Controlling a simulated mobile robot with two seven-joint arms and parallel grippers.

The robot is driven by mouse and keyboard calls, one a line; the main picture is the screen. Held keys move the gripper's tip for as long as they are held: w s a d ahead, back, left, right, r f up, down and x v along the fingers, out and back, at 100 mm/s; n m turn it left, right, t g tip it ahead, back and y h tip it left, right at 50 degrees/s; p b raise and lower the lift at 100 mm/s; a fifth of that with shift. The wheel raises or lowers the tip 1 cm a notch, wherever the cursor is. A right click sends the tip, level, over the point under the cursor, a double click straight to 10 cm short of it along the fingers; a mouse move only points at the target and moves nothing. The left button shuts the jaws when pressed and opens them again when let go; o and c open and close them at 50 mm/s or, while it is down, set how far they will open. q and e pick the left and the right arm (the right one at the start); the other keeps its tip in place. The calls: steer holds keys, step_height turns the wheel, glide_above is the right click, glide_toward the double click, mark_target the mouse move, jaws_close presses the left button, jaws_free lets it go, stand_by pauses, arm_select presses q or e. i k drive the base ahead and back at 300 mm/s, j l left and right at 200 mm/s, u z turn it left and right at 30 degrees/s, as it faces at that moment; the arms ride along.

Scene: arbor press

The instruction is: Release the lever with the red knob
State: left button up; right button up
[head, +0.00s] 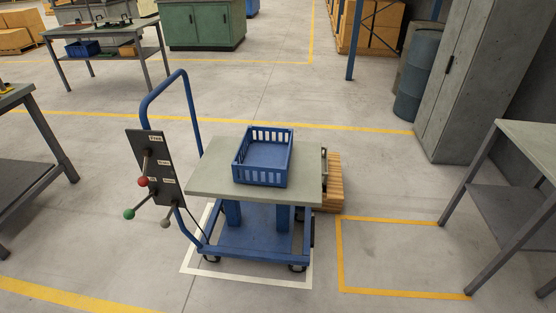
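The lever with the red knob (143,182) is on a dark upright panel (160,153) at the left end of a blue lift cart. Its rod runs up from the knob to the panel. A lever with a green knob (129,214) and one with a grey knob (165,223) stick out lower on the same panel. Small white labels are on the panel, too small to read surely. Neither of my grippers is in view.
The cart has a grey-green top (210,176) with an empty-looking blue crate (263,158) on it and a blue push handle (152,98). Workbenches stand at left and right. A wooden stack (331,182) is behind the cart's right end. Floor in front is clear.

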mark_target(144, 182)
steer(key=i+l+u, duration=0.1)
steer(key=i+l, duration=0.15)
steer(key=i+l+u, duration=0.25)
steer(key=i+l, duration=0.2)
steer(key=l, duration=0.25)
steer(key=i+l+u, duration=0.15)
steer(key=l, duration=0.25)
steer(key=i+l+u, duration=0.1)
steer(key=i+l, duration=0.15)
steer(key=i+l+u, duration=0.15)
steer(key=l, duration=0.35)
steer(key=i+l+u, duration=0.1)
steer(key=l, duration=0.35)
steer(key=i, duration=0.05)
